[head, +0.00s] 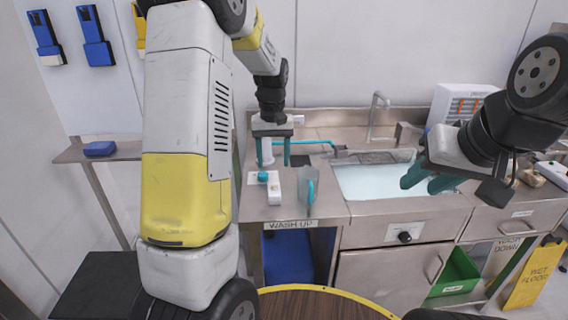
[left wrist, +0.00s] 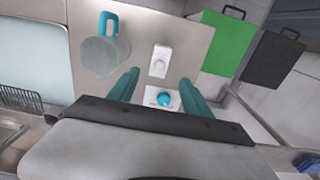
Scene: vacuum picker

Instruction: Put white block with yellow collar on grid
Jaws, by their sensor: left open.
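A white block with a pale yellowish collar (left wrist: 159,64) lies on the steel counter in the left wrist view. It appears as the white block (head: 274,191) in the head view. My left gripper (head: 273,163) is open and empty above the counter, behind the block. My right gripper (head: 428,182) is open and empty over the sink's right side. A dark wire grid (left wrist: 22,98) lies beside the sink.
A clear jug with teal handle (head: 308,188) stands right of the block. The water-filled sink (head: 385,180) is further right, with a tap (head: 375,112) behind it.

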